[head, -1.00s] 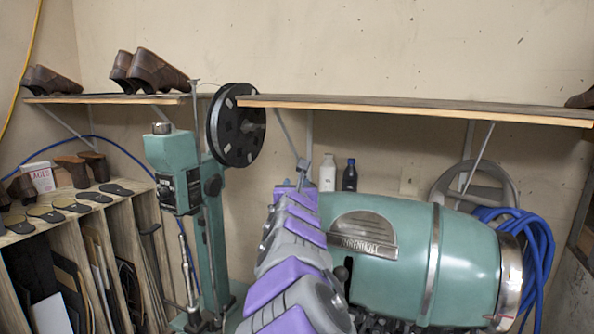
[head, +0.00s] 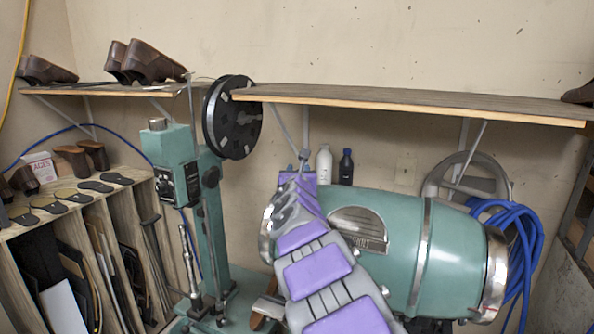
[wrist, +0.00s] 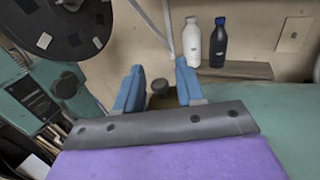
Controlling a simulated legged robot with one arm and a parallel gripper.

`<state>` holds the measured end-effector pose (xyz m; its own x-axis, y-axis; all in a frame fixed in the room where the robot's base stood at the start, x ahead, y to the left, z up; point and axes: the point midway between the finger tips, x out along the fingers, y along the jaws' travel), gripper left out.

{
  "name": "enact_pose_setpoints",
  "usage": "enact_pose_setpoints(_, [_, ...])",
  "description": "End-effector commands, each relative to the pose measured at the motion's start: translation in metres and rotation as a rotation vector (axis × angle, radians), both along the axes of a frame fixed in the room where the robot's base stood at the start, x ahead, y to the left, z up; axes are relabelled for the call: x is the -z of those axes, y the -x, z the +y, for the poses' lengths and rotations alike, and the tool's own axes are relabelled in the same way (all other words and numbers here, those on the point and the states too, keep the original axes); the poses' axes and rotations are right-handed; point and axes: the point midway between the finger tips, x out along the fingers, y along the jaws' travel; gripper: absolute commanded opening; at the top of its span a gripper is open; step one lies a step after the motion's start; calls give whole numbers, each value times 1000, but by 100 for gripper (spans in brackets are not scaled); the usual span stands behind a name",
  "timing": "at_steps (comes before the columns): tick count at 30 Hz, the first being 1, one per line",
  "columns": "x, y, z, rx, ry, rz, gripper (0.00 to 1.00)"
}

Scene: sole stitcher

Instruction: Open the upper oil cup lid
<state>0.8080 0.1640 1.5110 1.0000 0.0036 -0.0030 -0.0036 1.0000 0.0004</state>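A small dark round cap (wrist: 161,88) on a wider dark base shows between my fingers in the wrist view; it looks like an oil cup lid, and I cannot tell whether it is shut. My gripper (wrist: 158,88) has two blue fingers standing apart, one on each side of the cap, with gaps visible. In the head view my purple and grey arm reaches away from me, and its end by the green machine drum (head: 390,240) hides the cap. Another metal cup (head: 157,124) sits on top of the green stitcher column (head: 175,165) to the left.
A black reel (head: 232,117) hangs at the column's top, left of my arm. A wooden shelf (head: 420,106) runs above. A white bottle (head: 324,165) and a dark blue bottle (head: 346,168) stand behind the drum. A blue hose (head: 520,240) hangs at right.

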Motion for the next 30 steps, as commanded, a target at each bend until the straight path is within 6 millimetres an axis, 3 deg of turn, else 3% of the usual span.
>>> enact_pose_setpoints(8, [0,1,5,-1,3,-1,36])
enact_pose_setpoints(19, [1,1,5,-2,4,-1,1])
enact_pose_setpoints(30, [2,1,4,-1,-12,-9,0])
